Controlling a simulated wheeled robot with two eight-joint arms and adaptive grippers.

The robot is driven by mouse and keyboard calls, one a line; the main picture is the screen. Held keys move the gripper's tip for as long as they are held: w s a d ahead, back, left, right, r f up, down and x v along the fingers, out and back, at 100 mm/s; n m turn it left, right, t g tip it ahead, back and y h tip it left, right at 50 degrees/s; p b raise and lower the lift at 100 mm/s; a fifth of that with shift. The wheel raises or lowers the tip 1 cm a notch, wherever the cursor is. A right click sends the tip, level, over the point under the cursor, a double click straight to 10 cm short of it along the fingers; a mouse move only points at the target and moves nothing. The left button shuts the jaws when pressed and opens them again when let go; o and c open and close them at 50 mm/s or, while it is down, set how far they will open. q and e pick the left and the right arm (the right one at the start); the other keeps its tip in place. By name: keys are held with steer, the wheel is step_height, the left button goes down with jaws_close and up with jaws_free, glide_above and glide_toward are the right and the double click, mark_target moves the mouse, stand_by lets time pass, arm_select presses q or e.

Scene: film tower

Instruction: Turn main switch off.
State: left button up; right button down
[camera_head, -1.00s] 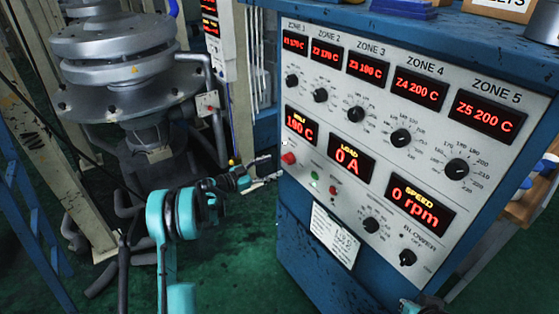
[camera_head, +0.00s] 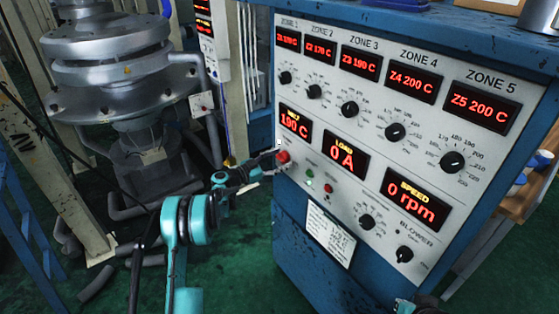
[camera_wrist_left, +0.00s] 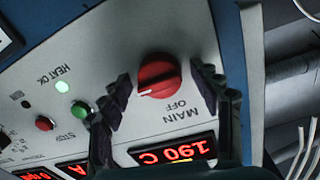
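The main switch is a red round knob (camera_head: 283,156) at the left edge of the control panel (camera_head: 330,190). In the left wrist view, the knob (camera_wrist_left: 158,76) shows upside down, with the words MAIN and OFF beside it. Its white mark points to the lower left in that view, away from the word OFF. My left gripper (camera_head: 273,162) is at the knob. In the left wrist view its fingers (camera_wrist_left: 165,93) are apart, on either side of the knob, with visible gaps. Only a teal and dark bit of my right arm shows at the bottom edge; its fingers cannot be made out.
A green button (camera_wrist_left: 81,111) and a red stop button (camera_wrist_left: 44,123) sit close to the left gripper's finger. A lit green heat lamp (camera_wrist_left: 62,86) is beside them. Displays and zone dials cover the panel. A grey machine (camera_head: 125,90) stands at the left.

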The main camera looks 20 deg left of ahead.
arm_select(q)
steer(key=c, duration=1.1)
steer(key=shift+n, duration=0.3)
steer(key=n+b, duration=0.1)
steer(key=n, duration=0.2)
steer(key=shift+n, duration=0.3)
steer(key=n+b, duration=0.1)
steer(key=n, duration=0.3)
steer(key=shift+n, duration=0.3)
steer(key=n, duration=0.4)
steer(key=shift+n+b, duration=0.3)
steer(key=shift+b, duration=0.05)
steer(key=n, duration=0.5)
steer(key=shift+t, duration=0.3)
